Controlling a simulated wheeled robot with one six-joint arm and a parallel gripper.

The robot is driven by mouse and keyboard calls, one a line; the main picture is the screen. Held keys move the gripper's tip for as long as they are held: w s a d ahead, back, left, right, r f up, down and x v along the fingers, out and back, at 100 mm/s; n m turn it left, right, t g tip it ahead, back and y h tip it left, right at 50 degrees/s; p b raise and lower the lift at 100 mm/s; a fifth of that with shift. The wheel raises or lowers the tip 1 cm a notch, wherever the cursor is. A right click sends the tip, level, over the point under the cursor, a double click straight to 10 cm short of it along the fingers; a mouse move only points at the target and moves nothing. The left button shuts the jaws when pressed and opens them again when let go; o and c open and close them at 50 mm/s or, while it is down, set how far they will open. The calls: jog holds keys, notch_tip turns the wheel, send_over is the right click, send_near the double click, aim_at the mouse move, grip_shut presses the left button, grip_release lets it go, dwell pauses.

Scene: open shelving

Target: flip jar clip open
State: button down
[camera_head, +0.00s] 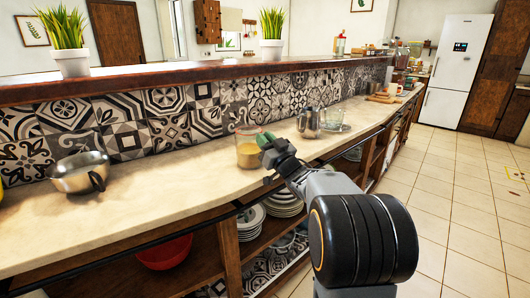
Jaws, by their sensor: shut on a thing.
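A glass jar (248,148) with tan contents and a reddish rim stands upright on the pale countertop (180,188). My gripper (266,144) is at the jar's upper right side, its green-tipped fingers shut against the jar. The clip is too small and too covered by the fingers to make out, so I cannot tell whether it is up or down. My arm reaches in from the lower right and hides the counter edge beside the jar.
A metal pot (80,173) stands to the left. A metal pitcher (310,122) and a glass cup (333,118) stand behind my gripper to the right. Stacked plates (283,200) and a red bowl (164,252) are on the shelves below. Counter between pot and jar is clear.

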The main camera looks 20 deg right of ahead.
dwell(0.4)
jog(key=c, duration=1)
grip_release()
jog(key=shift+c, duration=0.2)
jog(key=v, duration=1.4)
jog(key=shift+w+f, duration=0.15)
